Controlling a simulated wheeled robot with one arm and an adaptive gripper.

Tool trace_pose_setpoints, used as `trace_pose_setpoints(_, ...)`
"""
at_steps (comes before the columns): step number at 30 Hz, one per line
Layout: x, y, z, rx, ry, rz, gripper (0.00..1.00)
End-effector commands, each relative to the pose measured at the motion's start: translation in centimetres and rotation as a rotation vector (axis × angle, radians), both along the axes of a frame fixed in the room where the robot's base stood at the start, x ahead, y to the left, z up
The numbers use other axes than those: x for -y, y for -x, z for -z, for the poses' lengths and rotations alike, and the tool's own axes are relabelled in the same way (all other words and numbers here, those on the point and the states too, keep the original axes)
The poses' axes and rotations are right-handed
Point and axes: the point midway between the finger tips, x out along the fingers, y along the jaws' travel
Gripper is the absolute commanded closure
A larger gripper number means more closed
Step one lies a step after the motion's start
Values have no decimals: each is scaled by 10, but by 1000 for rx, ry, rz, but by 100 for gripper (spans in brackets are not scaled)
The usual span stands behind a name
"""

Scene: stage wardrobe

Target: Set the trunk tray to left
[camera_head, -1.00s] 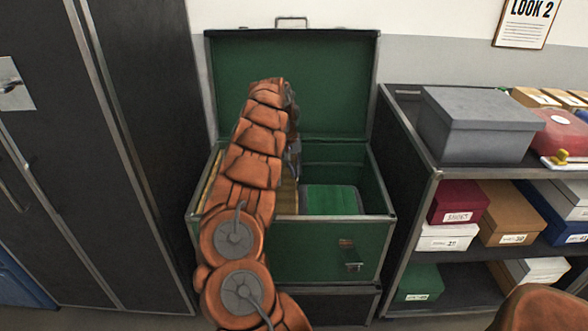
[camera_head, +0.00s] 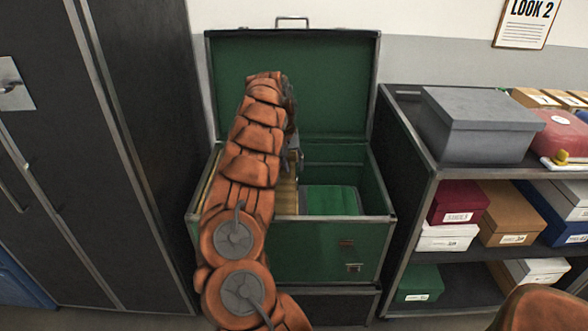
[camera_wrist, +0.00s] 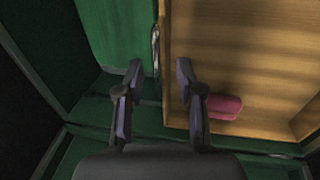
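The open green trunk (camera_head: 325,245) stands in the middle of the head view with its lid (camera_head: 325,90) raised. The wooden tray (camera_head: 288,197) is on the left side inside it, mostly hidden behind my arm. In the wrist view the tray (camera_wrist: 250,60) fills the right part, with a small pink item (camera_wrist: 224,106) in it. A thin metal pull (camera_wrist: 155,48) sits on the tray's edge. My gripper (camera_wrist: 159,75) is open above this edge, one finger on each side of its line. I cannot tell whether either finger touches it.
A green block-like surface (camera_head: 331,200) shows in the trunk's right part. A dark cabinet (camera_head: 90,150) stands close on the left. A shelf (camera_head: 470,173) with several boxes stands on the right, including a large grey box (camera_head: 478,125).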

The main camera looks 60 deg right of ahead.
Motion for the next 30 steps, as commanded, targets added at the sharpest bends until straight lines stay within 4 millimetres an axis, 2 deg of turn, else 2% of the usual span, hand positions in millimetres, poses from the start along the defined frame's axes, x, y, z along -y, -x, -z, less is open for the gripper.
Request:
trace_pose_setpoints(6, -3, -7, -42, 1, 3, 0, 63)
trace_pose_setpoints(13, -7, -14, -76, 2, 2, -1, 63)
trace_pose_setpoints(21, -9, -17, -95, 0, -1, 0, 63)
trace_pose_setpoints(30, -10, -18, -98, 0, -3, -2, 63)
